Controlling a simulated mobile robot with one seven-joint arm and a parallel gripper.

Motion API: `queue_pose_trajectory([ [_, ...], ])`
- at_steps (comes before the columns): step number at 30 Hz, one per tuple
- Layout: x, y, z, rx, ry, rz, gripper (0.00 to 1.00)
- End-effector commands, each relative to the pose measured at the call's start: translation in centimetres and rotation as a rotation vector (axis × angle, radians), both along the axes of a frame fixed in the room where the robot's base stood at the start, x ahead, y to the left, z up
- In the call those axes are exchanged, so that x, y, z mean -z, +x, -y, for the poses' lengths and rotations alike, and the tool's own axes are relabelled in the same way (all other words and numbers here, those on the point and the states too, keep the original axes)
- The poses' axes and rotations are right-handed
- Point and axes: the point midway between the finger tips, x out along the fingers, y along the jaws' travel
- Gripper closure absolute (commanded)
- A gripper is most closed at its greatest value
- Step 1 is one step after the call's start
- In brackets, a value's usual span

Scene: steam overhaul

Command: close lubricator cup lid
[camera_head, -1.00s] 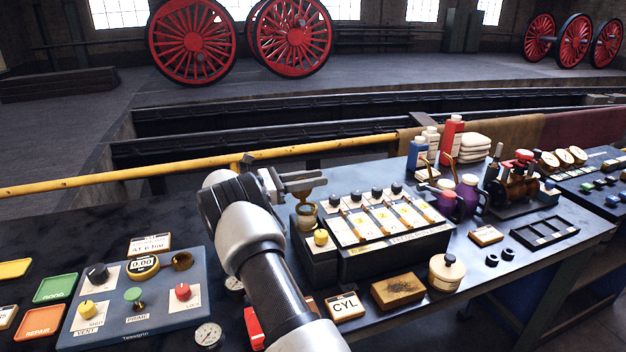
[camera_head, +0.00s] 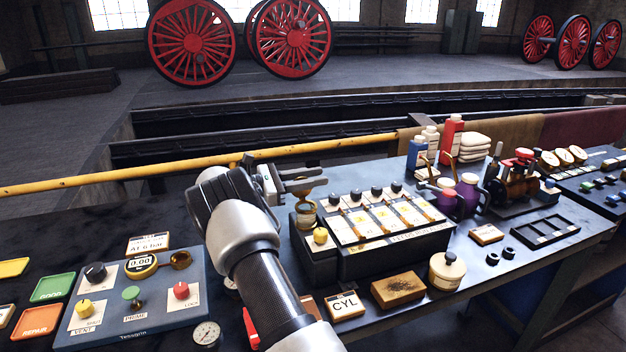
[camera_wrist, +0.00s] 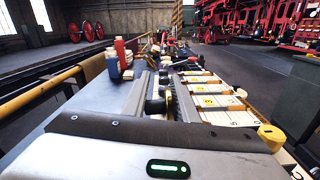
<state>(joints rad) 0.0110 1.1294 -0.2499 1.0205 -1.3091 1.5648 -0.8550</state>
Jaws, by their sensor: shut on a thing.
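The lubricator (camera_head: 395,243) is a dark box with a white-panelled top, several black knobs and brass parts. Its brass and glass cup (camera_head: 306,212) stands at the left end, behind a yellow knob (camera_head: 320,236). My gripper (camera_head: 308,181) is at the top of this cup, its fingers pointing right and partly covering it. In the wrist view the two grey fingers (camera_wrist: 160,82) are close around a small dark and brassy piece (camera_wrist: 155,103), which seems to be the cup lid. The lid's hinge and exact angle are hidden.
A blue-grey test panel (camera_head: 135,300) with knobs lies left of my arm. Bottles (camera_head: 452,138) and purple oil cans (camera_head: 467,190) stand behind and right of the lubricator. A CYL label block (camera_head: 344,304), brown block (camera_head: 398,290) and cream pot (camera_head: 446,270) lie in front.

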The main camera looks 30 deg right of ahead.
Motion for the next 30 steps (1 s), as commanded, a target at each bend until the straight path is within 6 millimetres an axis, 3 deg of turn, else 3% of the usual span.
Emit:
queue_pose_trajectory([
  [30,-0.1,-2.5,-0.8,-0.004,-0.129,0.501,0.96],
])
